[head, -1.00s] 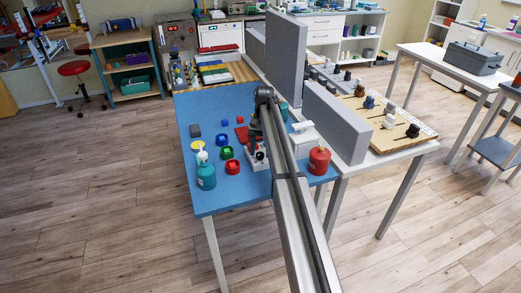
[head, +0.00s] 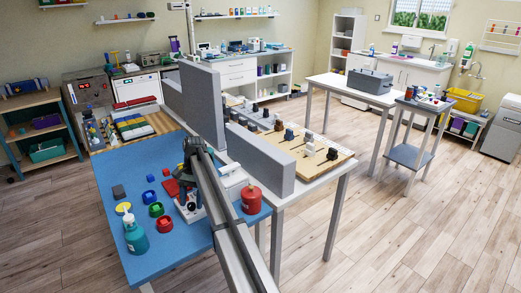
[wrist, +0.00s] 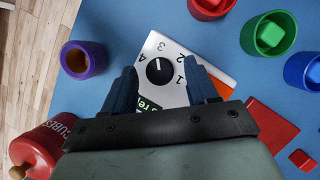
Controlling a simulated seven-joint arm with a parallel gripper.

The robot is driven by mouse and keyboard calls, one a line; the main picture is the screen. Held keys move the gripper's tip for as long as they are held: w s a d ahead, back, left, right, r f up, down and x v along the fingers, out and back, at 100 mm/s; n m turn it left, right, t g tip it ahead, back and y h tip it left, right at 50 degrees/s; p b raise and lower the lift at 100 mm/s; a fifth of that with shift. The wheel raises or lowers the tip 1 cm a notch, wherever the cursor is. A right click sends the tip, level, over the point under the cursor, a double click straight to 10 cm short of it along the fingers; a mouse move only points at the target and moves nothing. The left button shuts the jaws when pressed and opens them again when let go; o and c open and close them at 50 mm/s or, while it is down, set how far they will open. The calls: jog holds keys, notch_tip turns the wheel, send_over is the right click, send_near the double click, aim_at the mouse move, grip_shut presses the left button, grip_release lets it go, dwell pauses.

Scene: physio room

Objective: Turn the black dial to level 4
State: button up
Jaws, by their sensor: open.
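The black dial (wrist: 160,71) sits on a white panel (wrist: 150,48) printed with 1, 2, 3 and 4 around it. The white mark on the dial points roughly at the 3. My gripper (wrist: 163,84) is open, its two blue fingers on either side of the dial in the picture. Whether they touch it or hover above it, I cannot tell. Part of a green display (wrist: 150,106) shows below the dial, the rest hidden by my gripper. In the head view, my gripper (head: 185,190) is over the white device (head: 190,212) on the blue table (head: 175,245); the dial is hidden there.
A red jar (head: 251,198) stands right of the device, a teal bottle (head: 135,235) to its left. Coloured cups, such as a green one (head: 156,209), stand nearby. A purple cup (wrist: 83,59) is near the panel. A grey partition (head: 260,158) rises behind.

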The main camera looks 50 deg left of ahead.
jog(key=m, duration=0.1)
jog(key=m+y, duration=0.1)
jog(key=m, duration=0.2)
jog(key=shift+w+d+m+g+y, duration=0.1)
jog(key=shift+d+m+g+y, duration=0.2)
jog(key=shift+g, duration=0.1)
jog(key=m+y, duration=0.1)
jog(key=m, duration=0.3)
jog(key=shift+d+y, duration=0.15)
jog(key=shift+y, duration=0.25)
jog(key=v, duration=1.4)
jog(key=w+d+r+n+t+y, duration=0.1)
jog(key=w+d+t+y, duration=0.1)
jog(key=w, duration=0.8)
jog(key=w+d+r+n+t+y, duration=0.1)
jog(key=w+d+t+y, duration=0.2)
jog(key=w, duration=0.8)
jog(key=shift+w+d+r+t, duration=0.3)
jog(key=shift+w+d+t, duration=0.05)
jog(key=shift+t, duration=0.05)
